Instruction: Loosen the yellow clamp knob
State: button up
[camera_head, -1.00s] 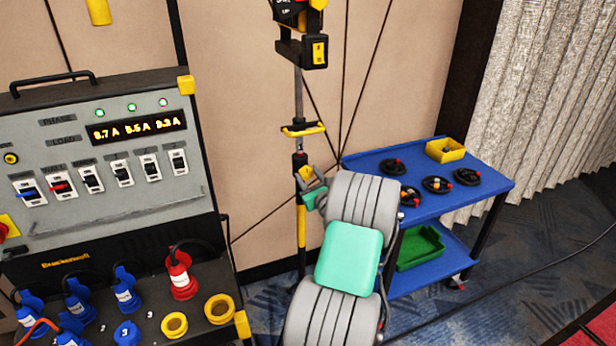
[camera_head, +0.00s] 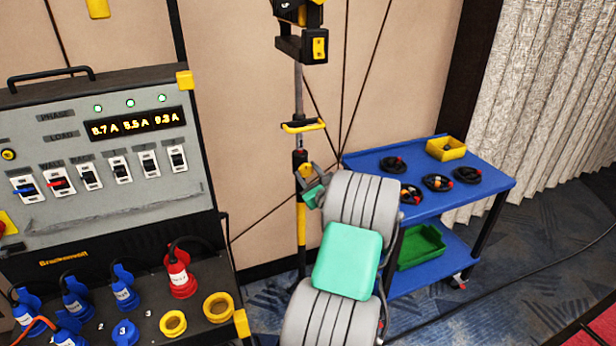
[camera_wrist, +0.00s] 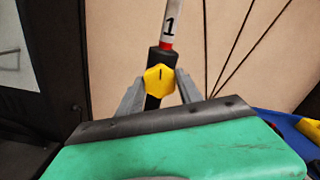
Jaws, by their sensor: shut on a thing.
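The yellow clamp knob (camera_wrist: 159,79) is a faceted knob with a short dark mark pointing nearly straight up. It sits on the black collar of an upright pole, just under a red band and a light tube marked "1". My gripper (camera_wrist: 160,82) is shut on the knob, one grey finger on each side. In the head view, my gripper (camera_head: 306,176) meets the pole below its yellow crossbar, and the knob (camera_head: 305,171) is small and partly covered by the fingers.
A power panel (camera_head: 100,150) with switches and plugs stands at the left. A blue cart (camera_head: 470,190) with black coiled items and a yellow bin (camera_head: 446,149) stands right of my arm. Thin dark cables run behind the pole (camera_head: 300,225).

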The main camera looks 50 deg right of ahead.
jog(key=n+b, duration=0.4)
jog(key=n, duration=0.1)
jog(key=shift+f+b, duration=0.25)
jog(key=shift+b, duration=0.15)
jog(key=n+b, duration=0.5)
jog(key=n, duration=0.1)
jog(key=shift+b, duration=0.35)
jog(key=n+b, duration=0.6)
jog(key=b, duration=0.1)
jog(key=shift+f+b, duration=0.15)
jog(key=shift+b, duration=0.15)
jog(key=n+b, duration=0.3)
jog(key=shift+r+n+b, duration=0.2)
jog(key=shift+n+b, duration=0.8)
jog(key=shift+b, duration=0.1)
jog(key=shift+r, duration=0.1)
jog(key=o, duration=1.4)
jog(key=shift+c, duration=0.2)
